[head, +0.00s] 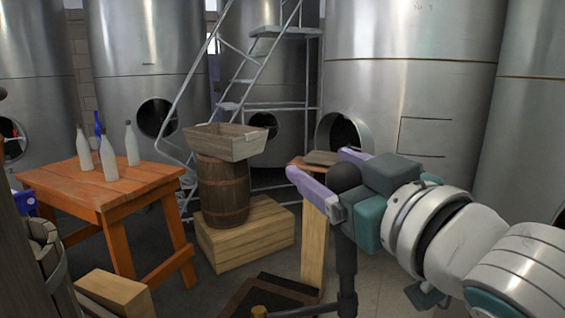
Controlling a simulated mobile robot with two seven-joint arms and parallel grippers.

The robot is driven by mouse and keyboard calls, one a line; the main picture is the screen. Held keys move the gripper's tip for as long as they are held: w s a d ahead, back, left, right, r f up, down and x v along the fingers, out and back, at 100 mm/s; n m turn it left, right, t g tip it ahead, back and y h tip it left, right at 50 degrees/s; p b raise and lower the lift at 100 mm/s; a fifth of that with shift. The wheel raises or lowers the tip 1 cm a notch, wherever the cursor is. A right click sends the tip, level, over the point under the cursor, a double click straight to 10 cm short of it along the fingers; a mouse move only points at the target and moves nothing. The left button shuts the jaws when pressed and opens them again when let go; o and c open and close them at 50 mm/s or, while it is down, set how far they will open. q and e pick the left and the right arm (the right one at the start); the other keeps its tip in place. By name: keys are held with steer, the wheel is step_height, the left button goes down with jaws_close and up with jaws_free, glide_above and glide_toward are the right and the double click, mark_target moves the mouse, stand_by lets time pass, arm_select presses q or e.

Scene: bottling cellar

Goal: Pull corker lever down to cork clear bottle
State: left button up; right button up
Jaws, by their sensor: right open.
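My right gripper (318,163) reaches in from the right with its two lilac fingers apart. A dark round knob (345,178) shows between the fingers near the palm; they are not closed on it. A black upright post (346,260) shows below the knob. These look like parts of the corker and its lever, but my gripper hides how they join. Several whitish bottles, one of them at the front (109,158), stand upright with a blue bottle (98,128) on the orange table (60,182). I cannot tell whether a clear bottle is in the corker.
A wooden crate (225,147) sits on a barrel (222,190) on a wooden box (245,235). A narrow wooden stand (314,245) is behind the post. Steel tanks (410,80) and a metal ladder (240,80) fill the back. Wooden tubs crowd the left front.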

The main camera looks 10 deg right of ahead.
jaws_close()
stand_by(0.6)
stand_by(0.8)
